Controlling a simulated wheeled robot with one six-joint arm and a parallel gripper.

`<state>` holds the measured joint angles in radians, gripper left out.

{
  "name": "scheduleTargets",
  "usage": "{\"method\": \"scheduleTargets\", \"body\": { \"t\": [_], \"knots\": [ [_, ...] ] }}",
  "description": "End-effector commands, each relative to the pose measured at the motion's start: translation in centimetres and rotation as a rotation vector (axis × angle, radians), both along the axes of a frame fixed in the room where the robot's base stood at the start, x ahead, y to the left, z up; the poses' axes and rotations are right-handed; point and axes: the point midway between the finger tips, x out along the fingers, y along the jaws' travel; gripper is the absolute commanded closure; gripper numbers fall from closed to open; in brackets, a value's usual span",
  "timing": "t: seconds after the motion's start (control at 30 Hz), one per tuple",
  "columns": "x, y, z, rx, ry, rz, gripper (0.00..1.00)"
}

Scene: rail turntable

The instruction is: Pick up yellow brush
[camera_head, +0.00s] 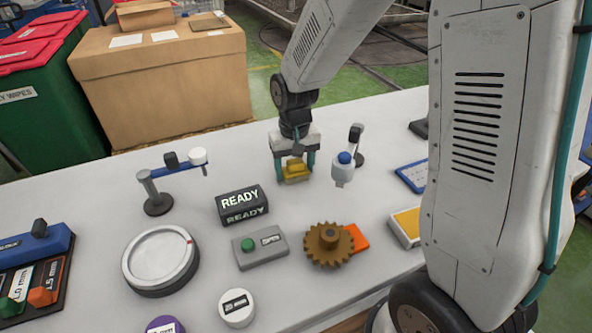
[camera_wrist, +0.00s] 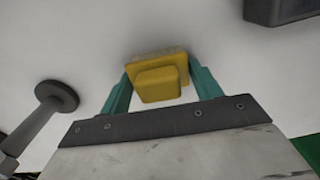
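The yellow brush (camera_head: 295,171) is on or just above the white tabletop, beneath my gripper (camera_head: 295,165). It has a wide base and a narrower raised block on top. In the wrist view, the brush (camera_wrist: 158,76) lies between the two teal fingers of my gripper (camera_wrist: 160,75). One fingertip is at each side of the wide base, with a small gap beside the narrower block. I cannot tell whether the fingers press on the base or only stand around it.
A blue-topped white fixture (camera_head: 343,170) stands close right of my gripper. A blue-arm stand (camera_head: 158,203) is to the left. The READY block (camera_head: 242,205), a brown gear (camera_head: 328,243) and a round dial (camera_head: 160,258) lie nearer. The tabletop behind my gripper is clear.

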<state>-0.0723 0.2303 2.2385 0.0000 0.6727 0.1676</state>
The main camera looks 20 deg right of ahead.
Motion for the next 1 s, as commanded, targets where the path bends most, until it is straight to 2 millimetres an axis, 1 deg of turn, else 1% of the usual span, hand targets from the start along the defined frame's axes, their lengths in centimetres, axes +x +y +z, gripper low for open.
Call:
{"method": "scheduleTargets", "body": {
  "t": [0.03, 0.07, 0.1, 0.33, 0.47, 0.57, 0.7, 0.8, 0.9, 1.0],
  "knots": [
    [0.0, 0.0, 0.0, 0.000, 0.000, 0.000, 0.51],
    [0.0, 0.0, 0.0, 0.000, 0.000, 0.000, 0.59],
    [0.0, 0.0, 0.0, 0.000, 0.000, 0.000, 0.64],
    [0.0, 0.0, 0.1, 0.000, 0.000, 0.000, 0.64],
    [0.1, 0.0, 0.9, 0.001, -0.003, 0.000, 0.64],
    [0.1, 0.0, 2.5, 0.001, -0.005, 0.000, 0.64],
    [0.1, 0.0, 5.5, 0.000, -0.006, 0.000, 0.64],
    [0.1, 0.0, 7.4, 0.001, -0.005, 0.000, 0.64],
    [0.1, 0.0, 8.8, 0.000, -0.003, 0.000, 0.64],
    [0.0, 0.0, 9.7, 0.000, -0.002, 0.000, 0.64]
  ]
}}
